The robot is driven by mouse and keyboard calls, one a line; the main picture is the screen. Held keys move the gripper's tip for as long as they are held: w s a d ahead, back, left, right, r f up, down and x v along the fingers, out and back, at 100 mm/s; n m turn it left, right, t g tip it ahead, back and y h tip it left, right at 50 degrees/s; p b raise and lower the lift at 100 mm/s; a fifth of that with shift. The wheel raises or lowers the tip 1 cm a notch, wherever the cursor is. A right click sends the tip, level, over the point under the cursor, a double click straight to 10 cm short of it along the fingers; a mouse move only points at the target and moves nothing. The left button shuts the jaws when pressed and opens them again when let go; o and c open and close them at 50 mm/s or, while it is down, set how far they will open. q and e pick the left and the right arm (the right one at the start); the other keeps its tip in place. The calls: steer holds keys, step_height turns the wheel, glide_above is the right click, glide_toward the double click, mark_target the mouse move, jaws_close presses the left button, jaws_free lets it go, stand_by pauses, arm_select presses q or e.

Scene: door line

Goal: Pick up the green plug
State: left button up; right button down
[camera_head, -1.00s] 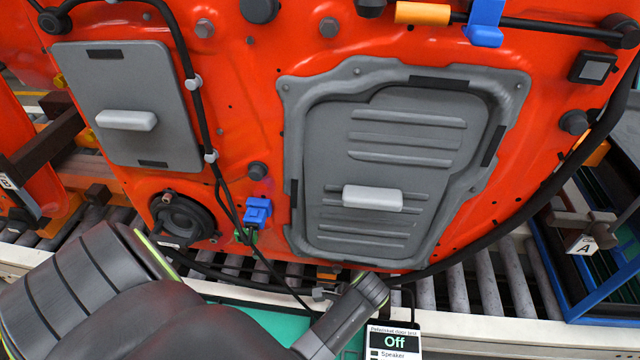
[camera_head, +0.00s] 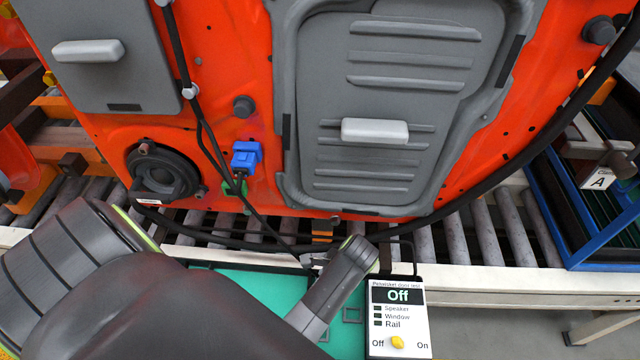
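A small green plug (camera_head: 235,186) is at the lower part of the orange door, directly below a blue connector (camera_head: 246,158). A black cable passes in front of it, and I cannot tell whether the plug is seated in something. My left arm comes in from the lower left and covers the bottom left of the view. A small dark grey part at its far end, seemingly my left gripper (camera_head: 314,260), is right of and below the green plug, apart from it. Its fingers are too small to read. My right gripper is not in view.
A tester box (camera_head: 398,318) reading "Off", with a yellow knob (camera_head: 397,342), stands at the lower right. A teal mat (camera_head: 262,288) lies behind my arm. The orange door (camera_head: 262,190) hangs over a roller conveyor (camera_head: 455,240). A blue-framed rack (camera_head: 570,215) is at the right.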

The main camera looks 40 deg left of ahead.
arm_select(q)
jaws_close()
steer(key=shift+r, duration=0.1)
stand_by(0.4)
